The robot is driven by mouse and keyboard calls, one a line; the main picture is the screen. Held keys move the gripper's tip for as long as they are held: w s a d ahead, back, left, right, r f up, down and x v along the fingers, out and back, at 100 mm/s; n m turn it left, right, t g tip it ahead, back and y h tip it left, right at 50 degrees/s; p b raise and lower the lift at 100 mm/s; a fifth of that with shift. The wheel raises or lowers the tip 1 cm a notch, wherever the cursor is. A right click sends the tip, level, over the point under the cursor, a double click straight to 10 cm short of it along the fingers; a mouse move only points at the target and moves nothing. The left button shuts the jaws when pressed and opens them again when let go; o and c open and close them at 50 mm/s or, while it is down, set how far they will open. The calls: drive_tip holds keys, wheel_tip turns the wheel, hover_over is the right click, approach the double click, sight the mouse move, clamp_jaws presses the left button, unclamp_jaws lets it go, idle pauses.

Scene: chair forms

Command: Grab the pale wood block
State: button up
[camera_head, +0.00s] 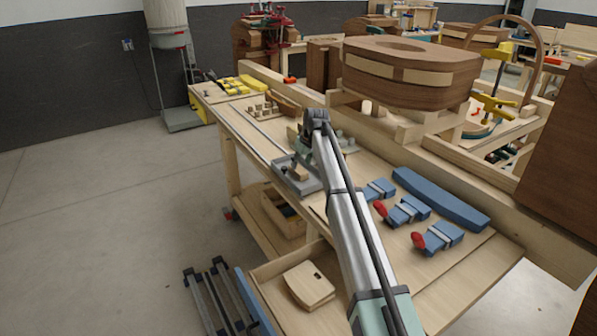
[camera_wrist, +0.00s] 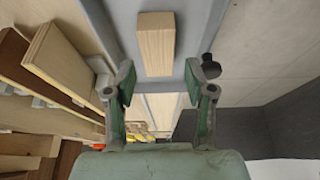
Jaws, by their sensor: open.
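The pale wood block (camera_wrist: 155,45) lies in the grey tray (camera_wrist: 190,22) in the wrist view, long side running away from my gripper. In the head view the block (camera_head: 299,174) shows small, partly crowded by my arm. My gripper (camera_wrist: 164,76) is open and empty, one finger on each side of the block's near end in the picture, with gaps on both sides. I cannot tell the height left between the fingertips and the block. In the head view my gripper is mostly hidden behind my wrist.
The tray sits on the left edge of a wooden workbench (camera_head: 480,262). Blue clamps (camera_head: 405,211) and a long blue piece (camera_head: 440,199) lie to the right. A large brown wooden form (camera_head: 410,84) stands behind. Small wooden pegs (camera_head: 262,110) stand farther back.

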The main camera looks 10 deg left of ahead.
sight(299, 169)
drive_tip(key=p+x, duration=0.1)
drive_tip(key=x, duration=0.1)
drive_tip(key=p+x, duration=0.1)
drive_tip(key=shift+w+a+f, duration=0.15)
drive_tip(key=shift+w+f, duration=0.1)
drive_tip(key=shift+w, duration=0.15)
drive_tip(key=shift+w+a+f, duration=0.1)
drive_tip(key=shift+w+f, duration=0.05)
drive_tip(key=shift+f, duration=0.45)
clamp_jaws()
